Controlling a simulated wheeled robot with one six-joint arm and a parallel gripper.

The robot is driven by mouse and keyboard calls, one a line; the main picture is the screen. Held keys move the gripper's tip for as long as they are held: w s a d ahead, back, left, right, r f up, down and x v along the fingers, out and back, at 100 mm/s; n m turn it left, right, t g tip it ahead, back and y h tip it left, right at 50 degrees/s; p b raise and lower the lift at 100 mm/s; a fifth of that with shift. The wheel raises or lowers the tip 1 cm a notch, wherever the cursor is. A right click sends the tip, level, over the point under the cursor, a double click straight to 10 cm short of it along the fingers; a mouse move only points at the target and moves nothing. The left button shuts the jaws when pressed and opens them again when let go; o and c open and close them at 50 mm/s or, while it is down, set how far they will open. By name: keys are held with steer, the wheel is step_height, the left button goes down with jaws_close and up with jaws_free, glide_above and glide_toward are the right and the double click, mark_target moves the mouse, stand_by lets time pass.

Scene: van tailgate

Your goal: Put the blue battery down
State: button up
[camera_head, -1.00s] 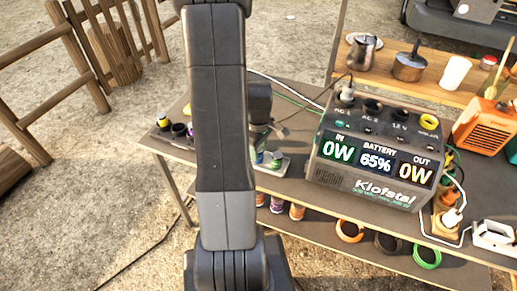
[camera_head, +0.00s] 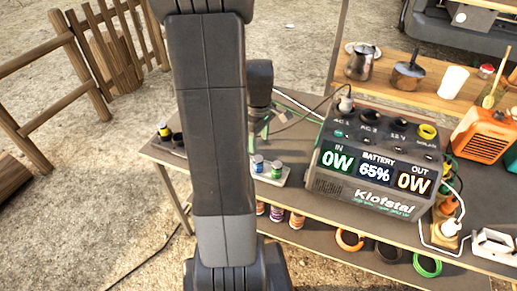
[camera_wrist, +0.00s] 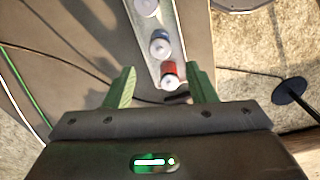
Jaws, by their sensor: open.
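The blue battery (camera_wrist: 160,42) stands upright on a pale narrow tray (camera_wrist: 181,22) in the wrist view, with its light end up. A red battery (camera_wrist: 168,72) stands beside it at the near end of the tray. My gripper (camera_wrist: 162,74) is open, with its green fingers apart on either side of the tray's near end and nothing held between them. The blue battery is beyond the fingertips. In the head view, the tray (camera_head: 268,178) and small batteries show right of my arm; part of the tray is hidden.
A power station (camera_head: 375,165) stands to the right on the table (camera_head: 310,208). An orange device (camera_head: 483,133) is farther right. Cups and pots stand on the wooden shelf (camera_head: 430,98) behind. Cables run near the tray.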

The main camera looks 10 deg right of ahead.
steer(key=shift+r, duration=1.5)
